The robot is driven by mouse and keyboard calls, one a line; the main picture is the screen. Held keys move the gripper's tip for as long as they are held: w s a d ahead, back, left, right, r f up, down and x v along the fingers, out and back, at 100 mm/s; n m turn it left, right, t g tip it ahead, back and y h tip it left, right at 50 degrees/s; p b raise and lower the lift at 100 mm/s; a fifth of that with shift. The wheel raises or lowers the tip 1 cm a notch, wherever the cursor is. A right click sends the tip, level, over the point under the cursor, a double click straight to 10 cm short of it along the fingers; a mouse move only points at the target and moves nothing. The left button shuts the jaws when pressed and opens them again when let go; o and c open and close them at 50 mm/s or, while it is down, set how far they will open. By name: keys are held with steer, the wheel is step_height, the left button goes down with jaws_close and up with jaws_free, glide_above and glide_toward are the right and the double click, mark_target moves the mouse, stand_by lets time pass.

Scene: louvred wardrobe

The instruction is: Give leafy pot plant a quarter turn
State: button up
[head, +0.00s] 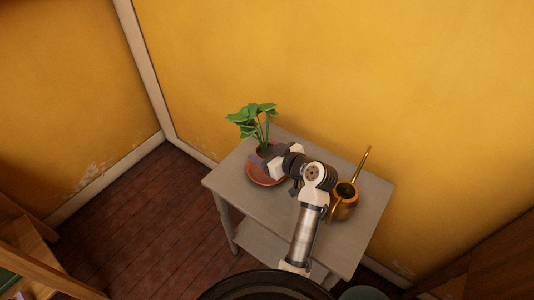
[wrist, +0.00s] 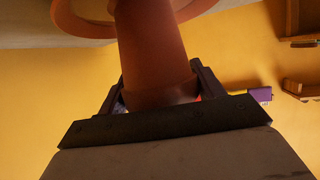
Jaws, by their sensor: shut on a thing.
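The leafy pot plant (head: 252,113) has broad green leaves on thin stems, above a terracotta pot. It stands over a terracotta saucer (head: 258,177) at the left part of a grey table. My gripper (head: 266,160) reaches the pot from the right and hides much of it. In the wrist view the gripper (wrist: 158,78) has one dark finger on each side of the pot (wrist: 150,45), shut on it near the rim. The saucer (wrist: 68,18) shows at the top. The leaves are out of that view. I cannot tell whether the pot rests on the saucer.
A brass watering can (head: 344,203) with a long spout stands on the table (head: 228,178), right of my arm. The yellow wall (head: 330,80) is close behind the table. Bare wooden floor (head: 150,220) lies to the left. Wooden furniture edges show at both lower corners.

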stand_by(0.3)
steer(key=o, duration=1.4)
steer(key=shift+f, duration=0.1)
